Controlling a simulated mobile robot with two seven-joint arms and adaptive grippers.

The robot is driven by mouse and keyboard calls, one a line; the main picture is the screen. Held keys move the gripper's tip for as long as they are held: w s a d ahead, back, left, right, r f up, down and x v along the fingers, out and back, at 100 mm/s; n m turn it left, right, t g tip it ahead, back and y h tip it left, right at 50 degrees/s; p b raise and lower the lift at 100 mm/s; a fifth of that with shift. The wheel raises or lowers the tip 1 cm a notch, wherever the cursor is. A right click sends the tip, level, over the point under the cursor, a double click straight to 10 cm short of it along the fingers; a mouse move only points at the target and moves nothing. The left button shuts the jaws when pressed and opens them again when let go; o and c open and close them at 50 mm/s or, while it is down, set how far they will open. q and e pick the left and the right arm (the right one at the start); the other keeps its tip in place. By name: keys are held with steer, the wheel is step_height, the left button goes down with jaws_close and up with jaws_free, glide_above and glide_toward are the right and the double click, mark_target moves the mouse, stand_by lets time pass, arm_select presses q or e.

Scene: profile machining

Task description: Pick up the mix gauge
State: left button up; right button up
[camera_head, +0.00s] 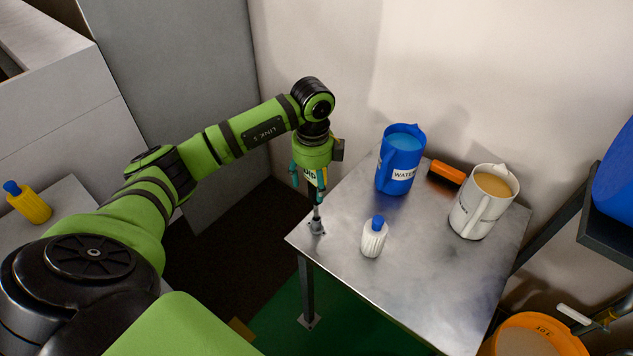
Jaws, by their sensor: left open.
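A small grey upright piece with a flat foot (317,226) stands on the left corner of the metal table (420,265). It may be the mix gauge, but it is too small to tell for sure. My left gripper (310,186) points down right above it, open, with teal fingers around or close to its top. I cannot tell whether they touch it. An orange and black block (446,173) lies at the back of the table between two jugs. My right gripper is not in view.
A blue water jug (399,160), a white jug of tan liquid (483,201) and a white bottle with a blue cap (374,238) stand on the table. A wall is behind. The table's front half is clear. An orange bucket (537,335) is at lower right.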

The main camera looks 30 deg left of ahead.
arm_select(q)
steer(key=shift+f, duration=0.45)
steer(key=c, duration=1.3)
steer(key=shift+o, duration=0.2)
steer(key=shift+r, duration=0.15)
